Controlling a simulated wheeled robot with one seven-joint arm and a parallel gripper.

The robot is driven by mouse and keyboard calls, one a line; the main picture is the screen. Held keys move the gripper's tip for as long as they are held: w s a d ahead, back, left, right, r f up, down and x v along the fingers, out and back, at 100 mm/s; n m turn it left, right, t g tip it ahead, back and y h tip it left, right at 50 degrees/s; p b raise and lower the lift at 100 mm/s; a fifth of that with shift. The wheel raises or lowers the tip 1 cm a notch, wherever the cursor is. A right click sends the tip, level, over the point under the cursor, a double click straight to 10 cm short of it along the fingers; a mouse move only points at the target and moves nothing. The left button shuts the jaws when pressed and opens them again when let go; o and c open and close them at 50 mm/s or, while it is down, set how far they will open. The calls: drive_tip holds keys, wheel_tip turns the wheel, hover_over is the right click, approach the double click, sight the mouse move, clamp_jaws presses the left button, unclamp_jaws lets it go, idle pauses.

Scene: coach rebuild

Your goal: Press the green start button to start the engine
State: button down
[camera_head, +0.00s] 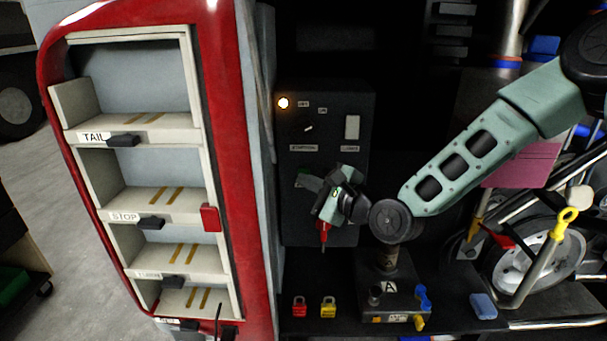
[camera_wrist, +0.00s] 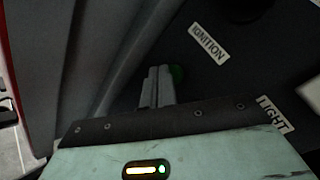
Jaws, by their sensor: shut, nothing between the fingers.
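The green start button (camera_wrist: 177,73) shows in the wrist view as a dark green round shape beside the tip of my gripper (camera_wrist: 160,72). The fingers are together with nothing between them, and partly hide the button. I cannot tell whether they touch it. In the head view my gripper (camera_head: 303,179) is at the dark control panel (camera_head: 345,100), and a bit of green button (camera_head: 302,170) shows beside the fingertips. An IGNITION label (camera_wrist: 208,42) and a LIGHT label (camera_wrist: 275,114) are on the panel in the wrist view.
An amber lamp (camera_head: 283,103) glows at the panel's top left, above a switch (camera_head: 308,128). A red-framed shelf unit (camera_head: 225,100) stands close on the left. Red (camera_head: 299,307) and yellow (camera_head: 328,307) padlocks stand below. A wheel (camera_head: 525,255) and clutter fill the right.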

drive_tip(key=shift+w, duration=0.5)
idle(0.4)
drive_tip(key=shift+s, duration=0.9)
drive_tip(key=shift+s, duration=0.1)
drive_tip(key=shift+s+a, duration=0.1)
drive_tip(key=shift+s, duration=2.35)
